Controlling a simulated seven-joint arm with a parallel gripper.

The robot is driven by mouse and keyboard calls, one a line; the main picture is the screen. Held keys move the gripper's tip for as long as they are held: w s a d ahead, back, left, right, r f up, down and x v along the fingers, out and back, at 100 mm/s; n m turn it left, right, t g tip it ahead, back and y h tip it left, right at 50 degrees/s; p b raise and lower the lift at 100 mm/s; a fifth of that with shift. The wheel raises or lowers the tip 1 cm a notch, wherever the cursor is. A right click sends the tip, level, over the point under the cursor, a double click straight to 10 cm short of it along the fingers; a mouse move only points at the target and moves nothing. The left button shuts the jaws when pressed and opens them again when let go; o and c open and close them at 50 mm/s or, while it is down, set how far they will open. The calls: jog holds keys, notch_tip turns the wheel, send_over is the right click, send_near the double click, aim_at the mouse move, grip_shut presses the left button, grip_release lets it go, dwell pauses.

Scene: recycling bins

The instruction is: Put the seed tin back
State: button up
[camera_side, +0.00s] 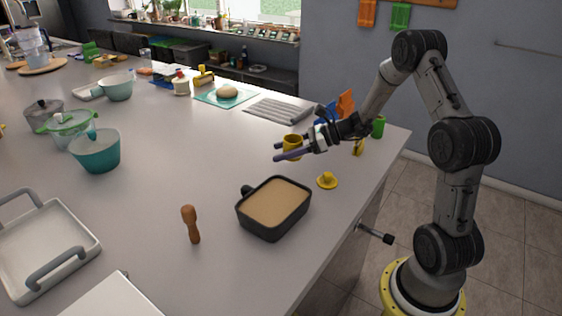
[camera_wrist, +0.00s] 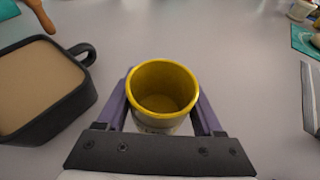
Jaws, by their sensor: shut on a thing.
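The seed tin appears to be the small yellow open-topped tin (camera_side: 292,142), in the side view near the right part of the counter. In the wrist view the tin (camera_wrist: 163,72) sits between my two purple fingers, its open mouth towards the camera. My gripper (camera_side: 279,152) is shut on the tin, one finger on each side. The tin looks about upright. I cannot tell whether its base touches the counter. A yellow lid-like disc with a knob (camera_side: 327,181) lies on the counter, nearer the front edge.
A dark pan with tan contents (camera_side: 273,207) stands close by, also at left in the wrist view (camera_wrist: 48,85). A wooden-handled tool (camera_side: 190,222) is left of it. Blue (camera_side: 325,113), orange (camera_side: 346,104) and green (camera_side: 378,127) items stand behind my wrist. A grey ribbed mat (camera_side: 278,110) lies further back.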

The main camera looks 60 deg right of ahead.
aim_at(281, 168)
jog(key=shift+w+d+f, duration=0.2)
jog(key=shift+w+f, duration=0.4)
jog(key=shift+f, duration=1.65)
jog(key=shift+f, duration=0.1)
jog(key=o, duration=1.3)
